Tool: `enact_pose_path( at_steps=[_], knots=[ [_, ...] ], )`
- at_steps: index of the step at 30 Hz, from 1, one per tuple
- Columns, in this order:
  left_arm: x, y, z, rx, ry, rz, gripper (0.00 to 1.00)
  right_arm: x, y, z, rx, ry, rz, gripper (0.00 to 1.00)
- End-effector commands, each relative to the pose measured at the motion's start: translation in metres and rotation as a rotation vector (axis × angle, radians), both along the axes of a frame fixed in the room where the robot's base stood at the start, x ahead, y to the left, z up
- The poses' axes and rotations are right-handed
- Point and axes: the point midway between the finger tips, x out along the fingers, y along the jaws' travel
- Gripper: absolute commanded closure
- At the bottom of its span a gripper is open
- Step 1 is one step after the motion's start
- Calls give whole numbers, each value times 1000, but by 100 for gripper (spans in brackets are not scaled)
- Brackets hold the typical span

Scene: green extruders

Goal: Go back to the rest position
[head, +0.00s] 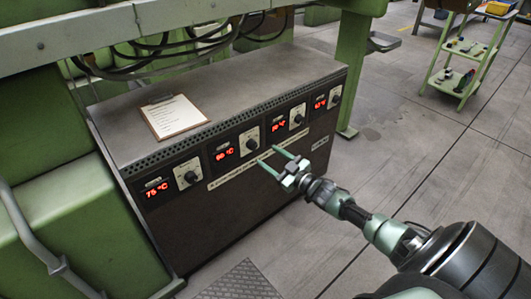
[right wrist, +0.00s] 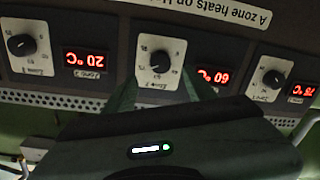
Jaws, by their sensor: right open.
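My right gripper (head: 268,155) comes in from the lower right in the head view. Its two green fingers are apart, with nothing between them. In the right wrist view the picture is upside down, and the open fingers (right wrist: 164,88) point toward a black dial knob (right wrist: 160,61) on a white plate. I cannot tell the exact gap to the panel. My left gripper is not in view.
The cabinet has several knobs and red displays; 75 °C (head: 157,192) reads at the left. A clipboard (head: 174,116) lies on top. Green machinery (head: 50,140) stands at left. A green cart (head: 464,62) stands at the upper right. The floor (head: 400,150) between is clear.

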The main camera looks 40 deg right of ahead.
Motion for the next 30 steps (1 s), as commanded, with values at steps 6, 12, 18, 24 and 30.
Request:
enact_pose_path(
  at_steps=[6, 12, 18, 24, 30],
  knots=[
    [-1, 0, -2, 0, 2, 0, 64, -1, 0, 0, 0, -1, 0, 45],
    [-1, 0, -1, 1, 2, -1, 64, -1, 0, 0, 0, -1, 0, 45],
    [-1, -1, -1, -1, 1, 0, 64, -3, 3, -6, 3, 13, -3, 45],
    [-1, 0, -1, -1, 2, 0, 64, -33, 38, -84, 25, 212, -57, 45],
    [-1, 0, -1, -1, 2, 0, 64, -113, 99, -198, 40, 569, -134, 45]
  ],
)
